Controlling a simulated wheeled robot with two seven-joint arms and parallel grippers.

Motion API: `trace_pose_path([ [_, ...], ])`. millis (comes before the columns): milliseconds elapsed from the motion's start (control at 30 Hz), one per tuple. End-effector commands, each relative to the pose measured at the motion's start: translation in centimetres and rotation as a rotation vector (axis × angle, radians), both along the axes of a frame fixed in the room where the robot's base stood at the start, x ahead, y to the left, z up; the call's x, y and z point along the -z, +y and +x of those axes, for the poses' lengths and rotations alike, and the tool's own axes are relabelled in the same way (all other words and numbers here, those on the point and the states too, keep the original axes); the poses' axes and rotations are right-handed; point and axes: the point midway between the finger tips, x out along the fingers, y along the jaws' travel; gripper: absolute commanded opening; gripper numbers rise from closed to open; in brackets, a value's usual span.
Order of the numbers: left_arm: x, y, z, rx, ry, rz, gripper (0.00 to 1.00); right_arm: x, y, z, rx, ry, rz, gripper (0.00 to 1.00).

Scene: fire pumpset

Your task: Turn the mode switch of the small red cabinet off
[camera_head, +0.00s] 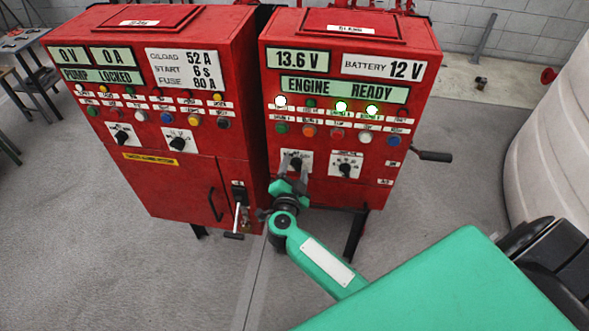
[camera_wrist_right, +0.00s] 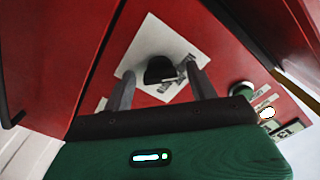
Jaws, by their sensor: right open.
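The small red cabinet (camera_head: 330,190) on the right has an "ENGINE READY" display. Two black rotary knobs on white plates sit below its buttons. My right gripper (camera_head: 294,170) is at the left knob, the mode switch (camera_head: 295,161), with its fingers partly covering the plate. In the right wrist view the dark knob (camera_wrist_right: 158,70) shows between the two grey fingers of the gripper (camera_wrist_right: 160,76), which are apart with a visible gap on each side. The fingers do not visibly touch the knob. The knob's exact pointer direction is hard to read. My left gripper is out of view.
A second red cabinet (camera_head: 165,110) with a "PUMP LOCKED" display stands close on the left, with a lever handle (camera_head: 238,222) low at its right. A black crank (camera_head: 433,156) juts from the small cabinet's right side. A white tank (camera_head: 550,150) stands far right.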

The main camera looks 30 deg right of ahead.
Motion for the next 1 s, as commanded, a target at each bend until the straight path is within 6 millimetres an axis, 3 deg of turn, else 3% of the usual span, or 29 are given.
trace_pose_path([
  [167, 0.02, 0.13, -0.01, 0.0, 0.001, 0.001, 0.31, 0.02, 0.01, 0.0, 0.0, 0.0, 0.0, 0.58],
  [400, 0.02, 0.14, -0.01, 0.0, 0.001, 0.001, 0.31, 0.01, 0.03, -0.02, 0.0, 0.0, 0.0, 0.15],
  [433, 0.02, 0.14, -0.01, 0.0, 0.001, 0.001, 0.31, 0.01, 0.04, -0.02, 0.0, 0.0, 0.0, 0.14],
  [767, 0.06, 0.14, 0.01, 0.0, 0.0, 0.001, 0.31, 0.07, 0.1, -0.04, -0.001, -0.029, 0.042, 0.14],
  [1000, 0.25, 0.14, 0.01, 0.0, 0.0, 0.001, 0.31, 0.18, 0.1, -0.1, 0.001, -0.118, 0.163, 0.14],
])
